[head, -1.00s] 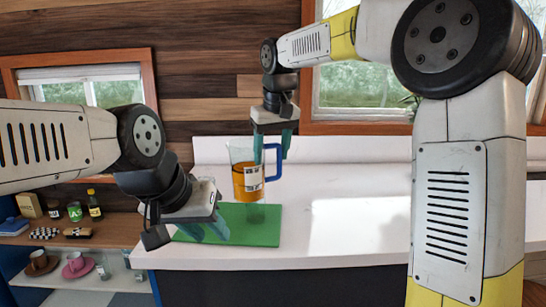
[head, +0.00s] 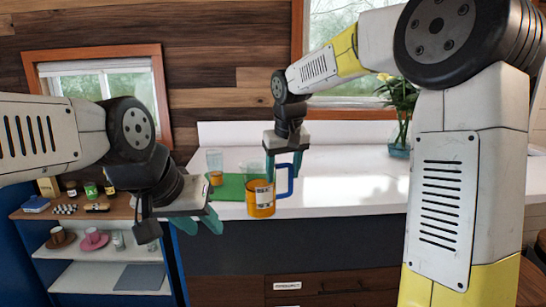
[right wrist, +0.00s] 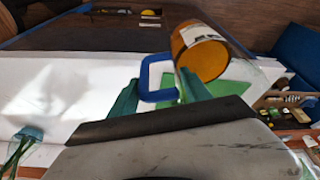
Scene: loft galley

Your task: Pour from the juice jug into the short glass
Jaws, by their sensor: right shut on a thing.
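The juice jug (head: 261,198) is clear, with orange juice, a white label and a blue handle (head: 284,181). It looks about upright in the head view, in front of the green mat and overlapping the counter's front edge. My right gripper (head: 285,167) is shut on the handle; the right wrist view shows the jug (right wrist: 203,55) beyond the fingers and the handle (right wrist: 157,80) between them. A clear glass (head: 215,161) stands at the mat's back left, with a little orange at its bottom. My left gripper (head: 203,223) is open and empty, left of the jug, by the counter's front edge.
The green mat (head: 231,190) lies on the white counter (head: 340,190). A vase with flowers (head: 398,140) stands at the back right. The counter right of the jug is clear.

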